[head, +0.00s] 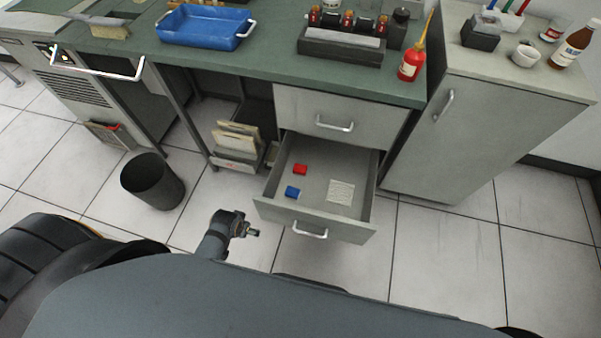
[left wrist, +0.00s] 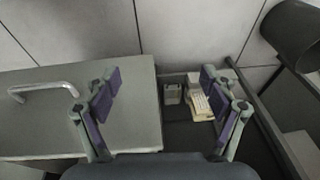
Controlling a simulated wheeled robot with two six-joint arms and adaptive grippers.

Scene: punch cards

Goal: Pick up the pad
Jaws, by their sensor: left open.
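A white, textured square pad (head: 341,191) lies flat on the right side of the open lower drawer (head: 314,228) in the head view. That view shows a grey panel with a handle (left wrist: 42,90), but not the pad. One of my arms shows left of the drawer in the head view, apart from the pad. My right gripper is not in view.
A dark bin (head: 152,182) stands on the floor to the left. A closed drawer (head: 340,117) sits above the open one, under the green bench top. A card holder (head: 238,145) is left of the drawers. A grey cabinet (head: 450,130) stands to the right.

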